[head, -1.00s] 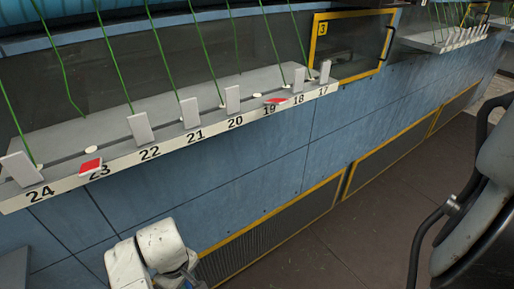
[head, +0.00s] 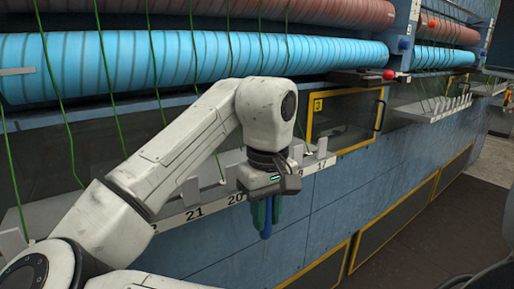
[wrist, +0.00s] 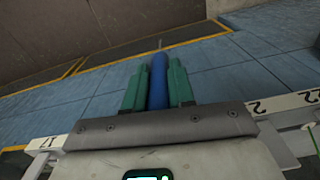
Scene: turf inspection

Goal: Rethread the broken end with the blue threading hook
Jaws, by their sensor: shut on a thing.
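My gripper (head: 267,222) is in front of the numbered rail, near positions 19 and 20, pointing down. Its green fingers are shut on the blue threading hook (wrist: 158,80), whose blue handle also shows in the head view (head: 267,213). A thin shaft sticks out past the handle. Green threads (head: 103,85) run down past the blue roller to the rail (head: 212,206). One thread (head: 69,130) at the left seems to stop in a loose end near the shelf, beside my arm. My arm covers the rail around 22 and 23.
The blue roller (head: 190,62) and a brown roller (head: 330,10) run along above. A yellow-framed window box (head: 345,120) is right of my gripper. A red knob (head: 389,75) sits above it.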

